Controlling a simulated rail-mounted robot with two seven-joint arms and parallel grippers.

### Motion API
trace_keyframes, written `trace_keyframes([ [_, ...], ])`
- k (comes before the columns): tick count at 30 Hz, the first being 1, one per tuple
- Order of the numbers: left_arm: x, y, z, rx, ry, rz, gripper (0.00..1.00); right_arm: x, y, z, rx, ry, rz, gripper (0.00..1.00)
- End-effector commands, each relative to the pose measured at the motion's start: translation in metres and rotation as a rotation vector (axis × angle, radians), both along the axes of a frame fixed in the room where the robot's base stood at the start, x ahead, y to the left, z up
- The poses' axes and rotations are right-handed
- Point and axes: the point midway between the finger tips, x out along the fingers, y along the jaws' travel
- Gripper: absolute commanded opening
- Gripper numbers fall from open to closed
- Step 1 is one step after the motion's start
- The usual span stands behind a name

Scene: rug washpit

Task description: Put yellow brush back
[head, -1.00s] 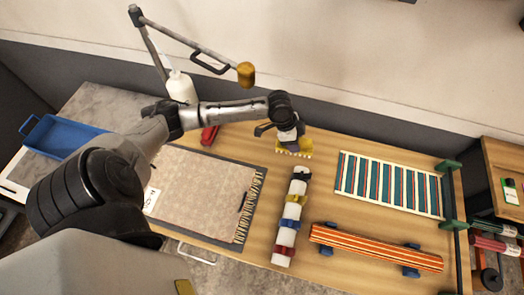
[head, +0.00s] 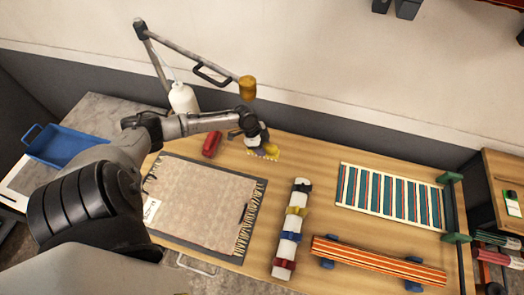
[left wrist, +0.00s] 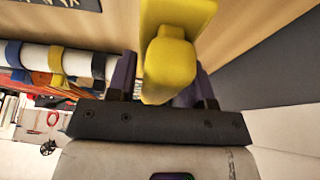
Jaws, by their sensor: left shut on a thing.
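The yellow brush (head: 271,152) is in my left gripper (head: 262,148), at the back of the wooden table, right of a red brush-like block (head: 212,144). In the left wrist view, the brush's yellow grip (left wrist: 170,62) sits between the two dark fingers, which are shut on it. In the head view, pale bristles show along its lower edge. I cannot tell whether they touch the table. My right gripper is not in view.
A fringed beige rug (head: 205,200) lies left of a white roll with coloured straps (head: 290,228). A striped textile (head: 388,196) and an orange striped roll (head: 375,262) lie right.

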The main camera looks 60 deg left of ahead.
Motion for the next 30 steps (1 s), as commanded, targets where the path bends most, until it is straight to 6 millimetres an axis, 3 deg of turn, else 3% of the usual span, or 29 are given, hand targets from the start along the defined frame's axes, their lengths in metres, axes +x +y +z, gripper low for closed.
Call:
trace_keyframes([
  [12,0.0,0.001,-0.038,-0.001,-0.001,0.002,0.25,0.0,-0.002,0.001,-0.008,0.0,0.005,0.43],
  [26,0.0,0.001,-0.045,0.0,0.0,0.0,0.25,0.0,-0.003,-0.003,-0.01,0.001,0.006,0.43],
  [27,-0.001,0.001,-0.044,0.001,0.001,0.0,0.5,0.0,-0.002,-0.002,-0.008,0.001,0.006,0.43],
  [30,-0.001,0.001,-0.044,0.001,0.001,0.0,0.6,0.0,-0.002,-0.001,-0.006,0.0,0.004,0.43],
])
